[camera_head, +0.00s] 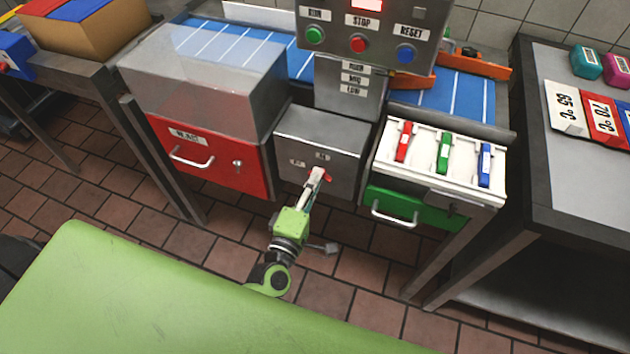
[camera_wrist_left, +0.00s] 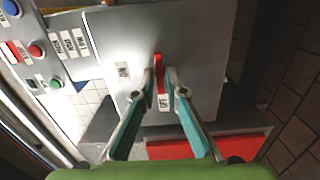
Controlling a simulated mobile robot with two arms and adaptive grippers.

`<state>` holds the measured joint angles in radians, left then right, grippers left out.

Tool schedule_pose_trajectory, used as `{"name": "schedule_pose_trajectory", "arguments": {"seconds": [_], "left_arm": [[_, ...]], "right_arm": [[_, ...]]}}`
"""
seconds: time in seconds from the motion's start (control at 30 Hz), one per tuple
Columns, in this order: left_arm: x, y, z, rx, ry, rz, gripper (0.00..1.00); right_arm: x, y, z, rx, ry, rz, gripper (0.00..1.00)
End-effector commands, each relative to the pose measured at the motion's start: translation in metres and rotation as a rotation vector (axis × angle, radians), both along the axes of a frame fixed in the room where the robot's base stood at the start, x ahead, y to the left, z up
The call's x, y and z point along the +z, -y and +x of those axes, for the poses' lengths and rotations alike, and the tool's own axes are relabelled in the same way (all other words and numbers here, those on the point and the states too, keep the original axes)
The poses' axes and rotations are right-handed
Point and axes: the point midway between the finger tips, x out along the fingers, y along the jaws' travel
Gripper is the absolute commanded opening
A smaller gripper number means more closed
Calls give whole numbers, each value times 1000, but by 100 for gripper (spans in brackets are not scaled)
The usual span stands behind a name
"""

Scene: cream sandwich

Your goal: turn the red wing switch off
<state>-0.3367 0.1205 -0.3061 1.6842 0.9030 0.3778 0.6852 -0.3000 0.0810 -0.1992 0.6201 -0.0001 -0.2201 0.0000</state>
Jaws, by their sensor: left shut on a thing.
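The red wing switch (camera_head: 327,177) is on the front of a grey metal box (camera_head: 345,140) in the middle of the head view. It also shows in the left wrist view (camera_wrist_left: 158,66), its long side upright in that picture and its lower end toward the OFF label (camera_wrist_left: 163,102). The ON label (camera_wrist_left: 123,72) is to its left there. My left gripper (camera_head: 315,178) is shut on the switch, with one finger on each side in the left wrist view (camera_wrist_left: 166,88). The fingers partly hide the switch in the head view. My right gripper is not in view.
A red drawer (camera_head: 225,172) is left of the grey box. A green drawer (camera_head: 425,212) is right of it, under a white panel (camera_head: 415,145) with red, green and blue switches. A control panel (camera_head: 335,45) with buttons is above. Tiled floor lies in front.

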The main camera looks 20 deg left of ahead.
Motion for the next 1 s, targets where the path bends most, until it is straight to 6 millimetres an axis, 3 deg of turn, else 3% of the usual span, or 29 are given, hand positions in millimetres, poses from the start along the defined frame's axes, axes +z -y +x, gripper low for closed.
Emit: {"name": "schedule_pose_trajectory", "arguments": {"seconds": [0.6,0.63,0.67,1.0], "left_arm": [[-1,-1,0,1,-2,-43,0],[-1,-1,0,1,-2,-43,15],[-1,-1,0,1,-2,-43,23],[-1,0,-1,0,-2,-42,24]], "right_arm": [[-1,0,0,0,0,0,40],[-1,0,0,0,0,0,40],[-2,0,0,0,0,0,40],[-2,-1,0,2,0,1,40]]}}
